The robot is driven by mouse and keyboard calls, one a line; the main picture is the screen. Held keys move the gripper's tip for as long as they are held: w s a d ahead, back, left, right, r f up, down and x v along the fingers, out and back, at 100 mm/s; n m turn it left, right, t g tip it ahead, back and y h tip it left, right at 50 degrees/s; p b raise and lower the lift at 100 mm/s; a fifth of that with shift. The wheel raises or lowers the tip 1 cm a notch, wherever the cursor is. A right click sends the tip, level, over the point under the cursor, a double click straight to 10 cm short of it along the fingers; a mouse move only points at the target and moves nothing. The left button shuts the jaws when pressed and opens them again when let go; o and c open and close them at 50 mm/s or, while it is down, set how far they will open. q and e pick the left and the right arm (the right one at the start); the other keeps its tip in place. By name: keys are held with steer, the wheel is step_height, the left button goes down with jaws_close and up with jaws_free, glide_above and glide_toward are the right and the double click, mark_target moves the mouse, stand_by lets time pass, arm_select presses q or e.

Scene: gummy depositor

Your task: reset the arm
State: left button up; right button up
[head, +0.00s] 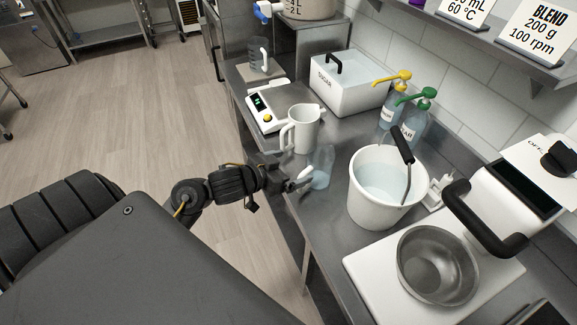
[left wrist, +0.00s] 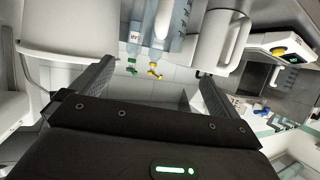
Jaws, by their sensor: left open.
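My left gripper (head: 302,180) reaches in over the near edge of the steel counter (head: 330,222). Its jaws are open and empty. In the left wrist view the two fingers stand wide apart with a gap between them (left wrist: 155,72). A clear container (head: 322,167) stands just beyond the fingertips on the counter; I cannot tell whether they touch it. The white pitcher (head: 304,130) is just behind it, and also shows in the left wrist view (left wrist: 220,42). My right gripper is in neither view.
A white bucket of clear liquid (head: 382,190) stands right of the gripper. Beyond are a scale (head: 264,112), a sugar bin (head: 350,92) and green-pump (head: 414,128) and yellow-pump (head: 391,108) bottles. A mixer with a steel bowl (head: 438,265) is at front right. Floor left is clear.

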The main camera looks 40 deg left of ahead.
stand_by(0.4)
arm_select(q)
steer(key=s+d+f+g+y, duration=0.1)
steer(key=s+d+f+g, duration=0.2)
steer(key=s, duration=0.4)
steer(key=s+d+f+g+y, duration=0.1)
steer(key=s+f+g, duration=0.2)
steer(key=s+f, duration=0.4)
steer(key=s+d+f+g+y, duration=0.1)
steer(key=s+d+f+g, duration=0.15)
steer(key=s, duration=0.55)
step_height(320, 180, down, 32)
steer(key=s+g+b, duration=0.2)
steer(key=b, duration=0.3)
steer(key=s+a+f+g+b, duration=0.1)
steer(key=s+a+f+b, duration=0.2)
steer(key=s+f, duration=1.3)
step_height(320, 180, down, 4)
steer(key=shift+s+a+b, duration=0.15)
steer(key=shift+s+b, duration=0.05)
steer(key=shift+b, duration=0.5)
